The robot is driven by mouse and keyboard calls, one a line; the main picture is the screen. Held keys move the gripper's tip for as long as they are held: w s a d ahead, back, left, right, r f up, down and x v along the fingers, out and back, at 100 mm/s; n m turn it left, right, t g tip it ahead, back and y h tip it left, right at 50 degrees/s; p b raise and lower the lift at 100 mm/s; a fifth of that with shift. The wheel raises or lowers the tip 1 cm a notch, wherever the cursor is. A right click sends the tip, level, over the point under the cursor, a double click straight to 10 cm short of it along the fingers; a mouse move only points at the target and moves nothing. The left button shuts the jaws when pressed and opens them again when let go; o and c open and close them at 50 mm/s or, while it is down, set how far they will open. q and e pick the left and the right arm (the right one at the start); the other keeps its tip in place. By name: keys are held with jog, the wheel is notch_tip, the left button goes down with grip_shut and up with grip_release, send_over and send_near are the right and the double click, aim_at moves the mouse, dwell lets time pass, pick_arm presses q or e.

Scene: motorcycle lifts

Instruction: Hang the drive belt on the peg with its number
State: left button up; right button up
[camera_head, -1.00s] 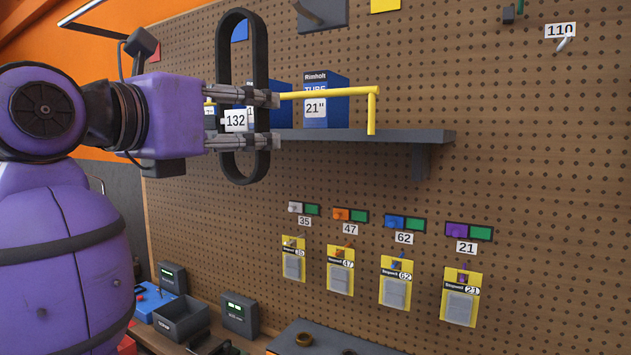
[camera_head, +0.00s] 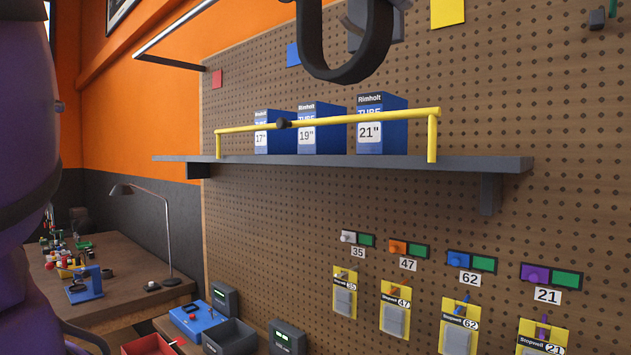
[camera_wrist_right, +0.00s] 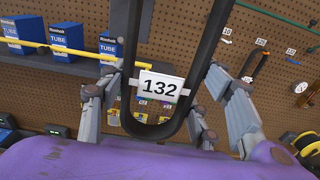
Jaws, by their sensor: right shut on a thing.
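The drive belt is a black loop (camera_head: 345,72); in the head view only its lower end shows, at the top edge. In the right wrist view the belt (camera_wrist_right: 152,130) carries a white tag reading 132 (camera_wrist_right: 161,87). My right gripper (camera_wrist_right: 158,88) is shut on the belt, with a finger on either side of it. My left gripper is in neither current view.
A grey shelf (camera_head: 340,164) with a yellow rail (camera_head: 330,120) and blue tube boxes (camera_head: 380,140) sticks out from the pegboard. Stopwell packs (camera_head: 460,328) hang below it. A bench with a lamp (camera_head: 165,240) stands at the left.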

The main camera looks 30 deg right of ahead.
jog(key=w+d+f+b, duration=0.5)
jog(key=w+d+f, duration=0.3)
jog(key=f, duration=0.5)
jog(key=w, duration=0.2)
jog(key=shift+w+d, duration=0.3)
jog(key=shift+d, duration=0.1)
jog(key=o, duration=1.3)
pick_arm(q)
notch_tip(320, 180, down, 5)
jog(key=s+a, duration=0.1)
jog(key=s, duration=0.1)
jog(key=shift+s+a+g, duration=0.2)
jog(key=shift+s+g, duration=0.1)
jog(key=shift+s, duration=0.1)
jog(key=shift+f, duration=0.15)
